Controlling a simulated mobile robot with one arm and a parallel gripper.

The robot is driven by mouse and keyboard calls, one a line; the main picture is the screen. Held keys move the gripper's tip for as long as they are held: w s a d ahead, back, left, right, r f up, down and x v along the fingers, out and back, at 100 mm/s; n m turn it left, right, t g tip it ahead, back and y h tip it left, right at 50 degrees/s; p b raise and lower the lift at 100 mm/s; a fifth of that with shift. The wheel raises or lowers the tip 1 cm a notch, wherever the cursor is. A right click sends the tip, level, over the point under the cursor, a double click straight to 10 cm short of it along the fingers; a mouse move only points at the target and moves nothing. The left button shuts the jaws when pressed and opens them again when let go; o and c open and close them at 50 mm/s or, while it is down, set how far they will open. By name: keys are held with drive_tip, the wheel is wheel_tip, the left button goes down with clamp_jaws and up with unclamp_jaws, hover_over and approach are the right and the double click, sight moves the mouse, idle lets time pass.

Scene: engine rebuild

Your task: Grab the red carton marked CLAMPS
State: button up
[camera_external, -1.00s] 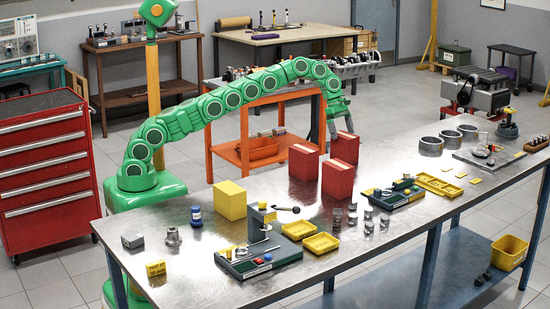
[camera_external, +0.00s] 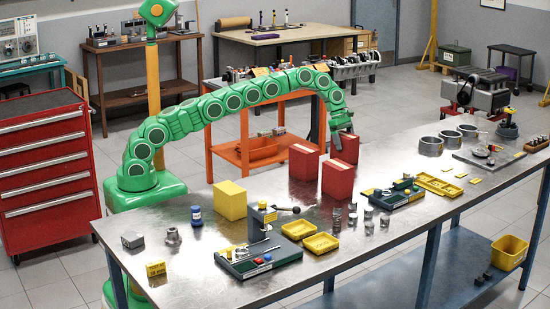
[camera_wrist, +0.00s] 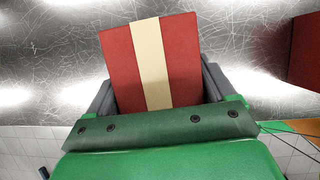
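Three red cartons stand on the metal workbench: a back right one (camera_external: 346,150), a front one (camera_external: 337,181) and a left one (camera_external: 303,163). No CLAMPS marking is readable on any of them. My gripper (camera_external: 342,133) is just above the back right carton, pointing down. In the wrist view, a red carton top with a cream band (camera_wrist: 152,64) fills the space between the fingers. My gripper (camera_wrist: 156,90) is open, with one grey finger at each side of this carton. Whether the fingers touch it cannot be told. The carton's lower sides are hidden there.
Another red carton (camera_wrist: 305,50) is close at the right edge of the wrist view. A yellow carton (camera_external: 230,201) stands to the left on the bench. A green tray with parts (camera_external: 395,193) and small metal cylinders (camera_external: 352,215) are nearby.

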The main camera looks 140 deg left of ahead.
drive_tip(key=c, duration=0.8)
drive_tip(key=shift+r, duration=1.35)
drive_tip(key=shift+r, duration=0.1)
